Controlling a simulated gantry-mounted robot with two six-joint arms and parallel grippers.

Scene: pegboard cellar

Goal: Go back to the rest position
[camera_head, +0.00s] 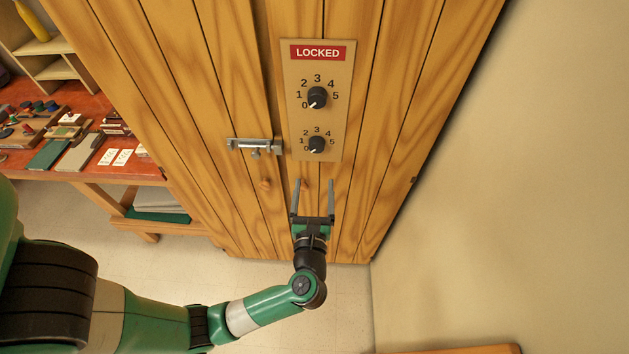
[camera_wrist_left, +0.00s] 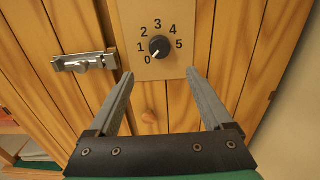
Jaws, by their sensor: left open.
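My left gripper (camera_head: 314,187) is open and empty, its two fingers pointing up at the wooden door (camera_head: 220,120) below the dial panel (camera_head: 298,130). In the left wrist view the open fingers (camera_wrist_left: 160,95) frame the area just under the lower dial (camera_wrist_left: 159,46). The upper dial (camera_head: 317,97) and the lower dial both have pointers near 0. A red sign (camera_head: 317,53) above them reads LOCKED. Nothing shows between the fingers, and they appear apart from the dials. My right gripper does not show.
A metal slide bolt (camera_head: 255,146) is on the door left of the panel. A red-topped workbench (camera_head: 90,165) with several small items and green and grey boards stands at the left. A bare wall (camera_head: 520,180) is at the right. A wooden edge (camera_head: 470,350) shows at the bottom.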

